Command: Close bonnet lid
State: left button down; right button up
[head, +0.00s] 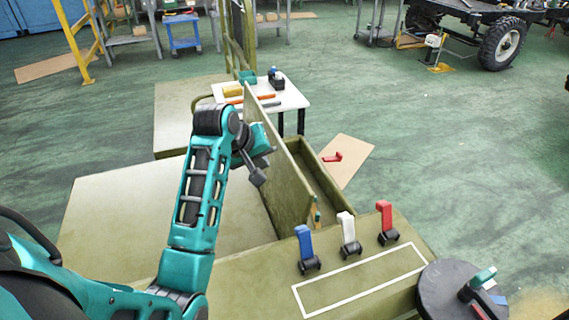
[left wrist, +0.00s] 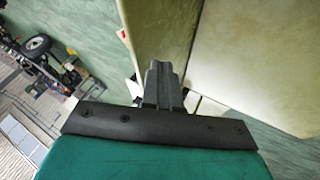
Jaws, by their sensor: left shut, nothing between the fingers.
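The bonnet lid (head: 277,172) is an olive panel standing steeply up along the left side of an open olive compartment (head: 318,178) on the chassis. My left gripper (head: 258,178) is on the lid's left side, close to its face, with its fingers pointing down and right. I cannot tell whether it touches the lid. In the left wrist view, the left gripper's fingers (left wrist: 162,82) are together and empty, with pale olive panels beyond them. My right gripper is not in view.
Blue (head: 304,243), white (head: 347,229) and red (head: 385,218) levers stand on the near olive deck. A dark disc (head: 440,290) lies at the lower right. A white table (head: 293,97) with tools stands behind the lid. Flat olive surface (head: 120,215) lies left of my arm.

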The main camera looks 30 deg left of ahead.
aim_at(291, 170)
pick_arm(q)
jog(key=w+d+f, duration=0.1)
jog(key=w, duration=0.1)
jog(key=w+f, duration=0.2)
jog(key=w+d+f, duration=0.1)
jog(key=w+f, duration=0.1)
jog(key=shift+w+d+f, duration=0.15)
jog(key=shift+d, duration=0.15)
jog(key=shift+w, duration=0.1)
